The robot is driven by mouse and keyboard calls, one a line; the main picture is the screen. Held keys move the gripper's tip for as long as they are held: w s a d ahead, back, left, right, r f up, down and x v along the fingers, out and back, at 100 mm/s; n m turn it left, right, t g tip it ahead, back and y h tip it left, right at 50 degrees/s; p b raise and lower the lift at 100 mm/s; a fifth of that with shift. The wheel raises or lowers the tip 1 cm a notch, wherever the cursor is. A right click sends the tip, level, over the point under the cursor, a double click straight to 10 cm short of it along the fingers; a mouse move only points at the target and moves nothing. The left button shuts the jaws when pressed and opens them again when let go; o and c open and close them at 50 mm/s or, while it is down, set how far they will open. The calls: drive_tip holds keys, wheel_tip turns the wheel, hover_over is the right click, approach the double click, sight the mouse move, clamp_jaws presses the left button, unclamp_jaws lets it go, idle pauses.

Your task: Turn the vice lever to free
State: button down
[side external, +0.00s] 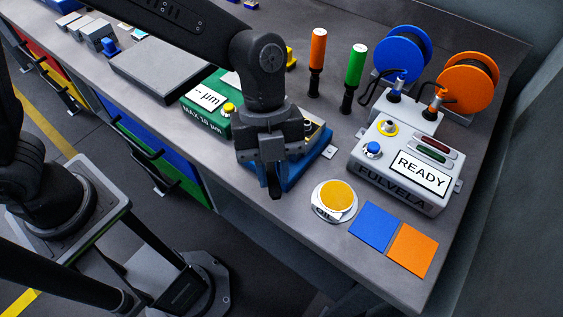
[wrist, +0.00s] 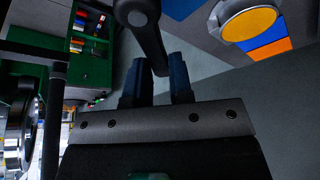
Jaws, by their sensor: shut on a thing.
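The blue vice (side external: 312,160) stands at the bench's front edge, mostly hidden behind my gripper (side external: 268,168) in the side view. In the wrist view, my gripper's two blue finger pads (wrist: 157,88) are closed about a black lever (wrist: 150,38), which runs from the top edge down between them. In the side view, a dark end (side external: 275,192), apparently the lever's, pokes out below the fingers.
A green gauge box (side external: 208,112) stands left of my gripper. Orange (side external: 317,50) and green (side external: 354,65) handles stand at the back.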

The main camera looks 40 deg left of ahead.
drive_tip(key=m, duration=0.1)
drive_tip(key=s+a+m+y, duration=0.1)
drive_tip(key=m, duration=0.1)
drive_tip(key=m+g, duration=0.1)
drive_tip(key=shift+s+a+m, duration=0.2)
drive_tip(key=shift+a+m, duration=0.1)
drive_tip(key=shift+a, duration=0.1)
drive_tip(key=shift+s+a+m+g+y, duration=0.15)
drive_tip(key=shift+a+m+y, duration=0.5)
drive_tip(key=shift+m, duration=0.6)
drive_tip(key=shift+s+a+m+g+y, duration=0.15)
drive_tip(key=shift+a+m+y, duration=0.45)
drive_tip(key=shift+m, duration=0.65)
drive_tip(key=c, duration=1)
unclamp_jaws()
drive_tip(key=v, duration=1.4)
drive_tip(key=shift+s+a, duration=0.1)
